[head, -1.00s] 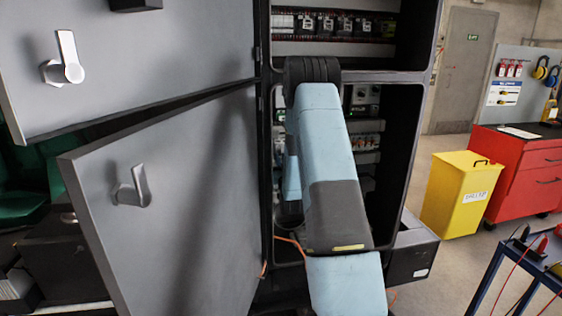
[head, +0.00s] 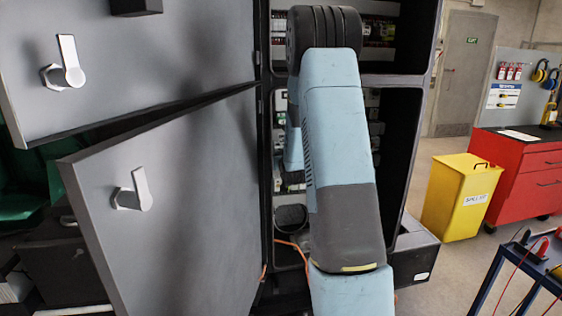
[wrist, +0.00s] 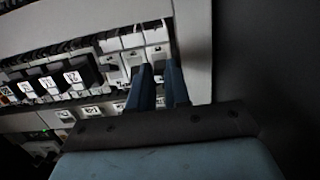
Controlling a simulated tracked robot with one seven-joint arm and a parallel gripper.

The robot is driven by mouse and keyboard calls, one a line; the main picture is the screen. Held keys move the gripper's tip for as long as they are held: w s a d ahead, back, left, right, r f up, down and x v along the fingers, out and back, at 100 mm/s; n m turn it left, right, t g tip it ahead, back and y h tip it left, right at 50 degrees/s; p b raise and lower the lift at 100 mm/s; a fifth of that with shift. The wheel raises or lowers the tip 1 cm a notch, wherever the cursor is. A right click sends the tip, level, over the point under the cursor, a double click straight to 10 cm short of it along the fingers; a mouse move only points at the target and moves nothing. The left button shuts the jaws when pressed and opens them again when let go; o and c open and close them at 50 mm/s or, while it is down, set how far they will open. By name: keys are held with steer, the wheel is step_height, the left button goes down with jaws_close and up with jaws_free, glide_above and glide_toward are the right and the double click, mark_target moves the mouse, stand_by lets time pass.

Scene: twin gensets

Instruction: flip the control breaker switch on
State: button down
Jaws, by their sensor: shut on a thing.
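In the wrist view, a row of white breakers (wrist: 132,62) sits in the cabinet in front of my gripper (wrist: 159,68). The two blue fingers straddle the lower part of the rightmost white breaker (wrist: 155,36), with a small gap between them. The jaws are closed on its small switch, which the fingers mostly hide. I cannot read a label on this breaker or tell its switch position. In the head view my arm reaches into the open cabinet and hides the gripper and this breaker.
Black labelled breakers (wrist: 62,80) stand to the left in the same row. A pale panel edge (wrist: 193,50) is close on the right. The lower grey door (head: 165,210) hangs open left of my arm. A yellow bin (head: 458,198) and red cabinet (head: 520,175) stand at right.

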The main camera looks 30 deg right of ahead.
steer(key=shift+w+r+g+y, duration=0.15)
steer(key=shift+r+g+y, duration=0.25)
steer(key=shift+g, duration=0.5)
steer(key=shift+w+r+g+y, duration=0.2)
steer(key=shift+r+g, duration=0.4)
steer(key=shift+g, duration=0.3)
steer(key=shift+r, duration=0.1)
